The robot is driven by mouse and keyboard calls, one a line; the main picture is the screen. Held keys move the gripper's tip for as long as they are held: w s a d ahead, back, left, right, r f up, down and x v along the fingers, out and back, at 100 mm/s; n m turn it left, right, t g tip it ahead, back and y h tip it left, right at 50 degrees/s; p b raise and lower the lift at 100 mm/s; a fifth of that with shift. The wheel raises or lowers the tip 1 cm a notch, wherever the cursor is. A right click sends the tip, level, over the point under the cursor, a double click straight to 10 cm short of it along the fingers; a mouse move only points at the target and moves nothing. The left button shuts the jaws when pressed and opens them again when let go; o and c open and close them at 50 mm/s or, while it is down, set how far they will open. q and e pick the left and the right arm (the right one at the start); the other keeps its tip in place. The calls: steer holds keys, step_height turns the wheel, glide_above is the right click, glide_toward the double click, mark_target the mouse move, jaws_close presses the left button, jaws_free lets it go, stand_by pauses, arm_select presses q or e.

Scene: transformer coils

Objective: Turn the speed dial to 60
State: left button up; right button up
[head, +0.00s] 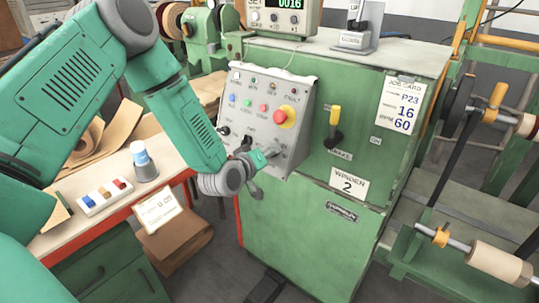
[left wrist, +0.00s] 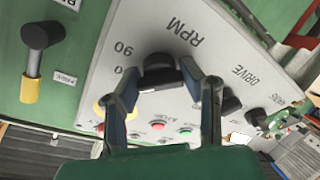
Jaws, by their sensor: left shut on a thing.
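The speed dial (left wrist: 160,66) is a black knob beside the letters RPM on the grey control panel (head: 292,92). The number 90 shows near it in the left wrist view; another number is partly hidden by a finger. The dial's pointer mark cannot be made out. My left gripper (left wrist: 164,80) is shut on the dial, one finger on either side. In the head view my left gripper (head: 268,153) reaches the panel's lower right part and mostly hides the dial. My right gripper is not in view.
A black DRIVE knob (head: 242,146) sits close left of the dial. A red emergency button (head: 285,117) is above, and a yellow-handled lever (head: 334,122) is to the right. A counter (head: 283,14) shows 0016.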

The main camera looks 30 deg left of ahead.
arm_select(q)
steer(key=shift+s+f, duration=0.1)
steer(key=shift+f, duration=0.1)
steer(key=o, duration=1.2)
steer(key=shift+r, duration=0.1)
steer(key=shift+s, duration=0.1)
steer(key=v, duration=1.1)
steer(key=shift+s+a, duration=0.1)
steer(key=shift+s, duration=0.25)
